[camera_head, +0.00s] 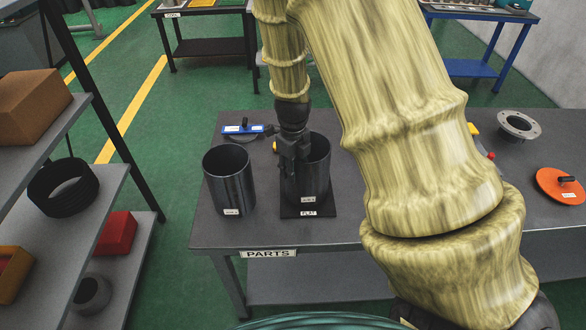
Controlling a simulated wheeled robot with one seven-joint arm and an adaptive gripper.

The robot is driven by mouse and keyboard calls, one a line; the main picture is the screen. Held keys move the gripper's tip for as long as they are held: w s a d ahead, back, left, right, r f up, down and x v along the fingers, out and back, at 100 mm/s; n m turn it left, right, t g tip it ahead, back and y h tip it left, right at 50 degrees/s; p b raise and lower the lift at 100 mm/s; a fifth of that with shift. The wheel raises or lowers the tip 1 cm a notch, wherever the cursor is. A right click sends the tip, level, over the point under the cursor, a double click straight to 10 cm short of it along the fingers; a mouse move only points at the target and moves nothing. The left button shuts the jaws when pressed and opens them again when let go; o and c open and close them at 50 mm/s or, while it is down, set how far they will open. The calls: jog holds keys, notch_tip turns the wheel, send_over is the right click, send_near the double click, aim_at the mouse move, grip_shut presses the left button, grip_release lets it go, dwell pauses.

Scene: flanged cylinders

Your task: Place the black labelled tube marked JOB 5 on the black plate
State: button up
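A black tube (317,175) with a small white label stands upright on, or just above, the black plate (325,211), which carries a tag reading FLAT. A second black tube (231,185) with a white label stands upright on the grey table to its left. Both labels are too small to read surely. My gripper (290,168) points down at the left side of the tube at the plate, overlapping its rim and wall. I cannot tell whether its fingers are closed on the wall. My arm hides part of the table to the right.
The grey table (269,228) bears a PARTS sign. A blue-handled tool (243,129) lies behind the tubes. A grey flanged ring (518,125) and an orange disc (562,186) lie at the right. A shelf rack (95,205) stands left, across a floor gap.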

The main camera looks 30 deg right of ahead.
notch_tip(320, 180, up, 12)
jog(key=shift+s+a+f, duration=0.1)
jog(key=shift+s+a, duration=0.05)
dwell(0.3)
dwell(0.5)
